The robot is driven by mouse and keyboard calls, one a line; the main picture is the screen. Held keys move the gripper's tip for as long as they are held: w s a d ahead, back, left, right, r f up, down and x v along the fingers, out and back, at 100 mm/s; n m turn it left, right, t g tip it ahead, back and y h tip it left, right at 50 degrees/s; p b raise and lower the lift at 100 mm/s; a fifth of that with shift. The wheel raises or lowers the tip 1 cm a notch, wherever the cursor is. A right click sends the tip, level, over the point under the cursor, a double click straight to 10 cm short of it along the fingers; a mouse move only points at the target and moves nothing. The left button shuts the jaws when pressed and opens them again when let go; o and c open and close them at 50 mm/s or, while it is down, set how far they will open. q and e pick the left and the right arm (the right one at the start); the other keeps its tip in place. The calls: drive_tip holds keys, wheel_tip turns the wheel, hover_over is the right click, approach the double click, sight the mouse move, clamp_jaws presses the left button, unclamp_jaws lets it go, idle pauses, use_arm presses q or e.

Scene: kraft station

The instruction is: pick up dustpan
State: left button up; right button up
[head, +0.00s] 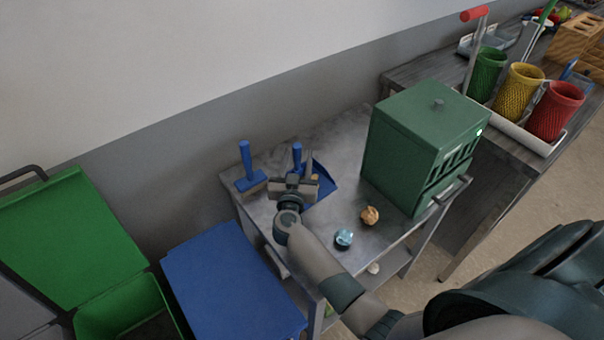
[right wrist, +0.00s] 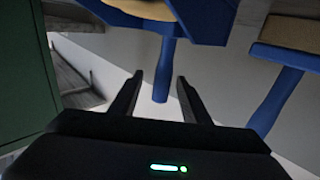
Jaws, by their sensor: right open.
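The blue dustpan (head: 322,181) is on the grey table, its blue handle (head: 297,152) standing upright. My right gripper (head: 296,184) is in front of it and hides part of it. In the right wrist view the picture is turned over: the dustpan's pan shows at the top and its handle (right wrist: 165,72) points down, lined up between the two open fingers (right wrist: 159,80). The fingers are not closed on it; I cannot tell whether they touch it. My left gripper is not in view.
A blue hand brush (head: 248,168) stands left of the dustpan and also shows in the right wrist view (right wrist: 275,100). A green cabinet (head: 415,150) stands to the right. Crumpled orange (head: 370,215) and light blue (head: 343,238) balls lie in front. A green bin (head: 80,230) is at the left.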

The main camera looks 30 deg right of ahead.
drive_tip(key=shift+w+d, duration=0.2)
drive_tip(key=shift+w, duration=0.05)
drive_tip(key=x, duration=0.2)
drive_tip(key=r+p+x, duration=0.1)
drive_tip(key=x, duration=0.2)
drive_tip(key=shift+w+a+r, duration=0.1)
drive_tip(key=shift+w, duration=0.1)
idle(0.6)
clamp_jaws()
